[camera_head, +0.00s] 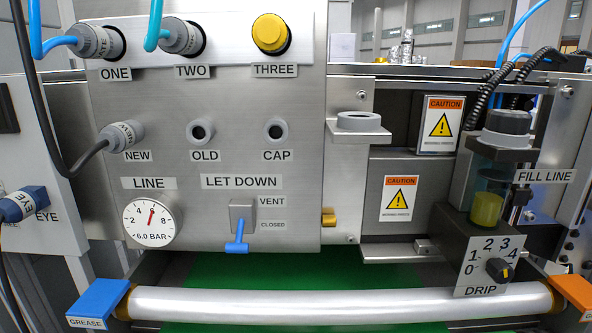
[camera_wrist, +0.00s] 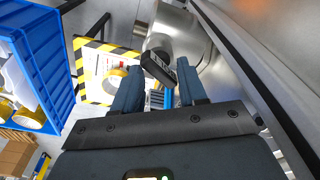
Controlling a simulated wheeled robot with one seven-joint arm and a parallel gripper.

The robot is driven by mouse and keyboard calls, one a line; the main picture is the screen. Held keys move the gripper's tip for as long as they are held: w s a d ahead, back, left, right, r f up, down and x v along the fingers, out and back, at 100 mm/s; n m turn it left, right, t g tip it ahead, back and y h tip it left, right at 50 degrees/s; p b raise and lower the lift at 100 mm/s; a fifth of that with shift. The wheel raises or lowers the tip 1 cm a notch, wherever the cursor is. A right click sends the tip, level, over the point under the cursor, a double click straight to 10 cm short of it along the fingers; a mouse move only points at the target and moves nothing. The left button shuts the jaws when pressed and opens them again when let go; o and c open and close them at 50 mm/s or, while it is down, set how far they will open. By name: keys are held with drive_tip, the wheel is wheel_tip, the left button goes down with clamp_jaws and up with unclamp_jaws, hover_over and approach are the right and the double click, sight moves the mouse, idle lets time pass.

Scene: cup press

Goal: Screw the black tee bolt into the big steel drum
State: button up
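In the wrist view a short black bar with a pale label, likely the black tee bolt (camera_wrist: 158,69), lies slantwise just past my fingertips. Its shank is not visible. A shiny rounded steel body, likely the big steel drum (camera_wrist: 178,30), is directly behind it. The hole for the bolt cannot be made out. My gripper (camera_wrist: 159,68) has its two dark blue fingers spread, with a clear gap between them. The bar appears across the far end of this gap, and I see no clear grip on it. My gripper, the bolt and the drum do not show in the head view.
A blue crate (camera_wrist: 40,50) with tape rolls stands left in the wrist view, beside a yellow-and-black striped board (camera_wrist: 92,88). A long dark rail (camera_wrist: 240,70) runs along the right. The head view shows a steel panel (camera_head: 230,95), a gauge (camera_head: 151,222) and a roller (camera_head: 330,304).

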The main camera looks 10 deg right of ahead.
drive_tip(key=o, duration=0.3)
drive_tip(key=shift+r, duration=0.1)
drive_tip(key=r+p, duration=0.3)
drive_tip(key=r, duration=0.1)
drive_tip(key=r+p, duration=0.4)
drive_tip(key=shift+a+r, duration=0.2)
drive_tip(key=shift+r, duration=0.2)
idle(0.3)
drive_tip(key=shift+s, duration=0.1)
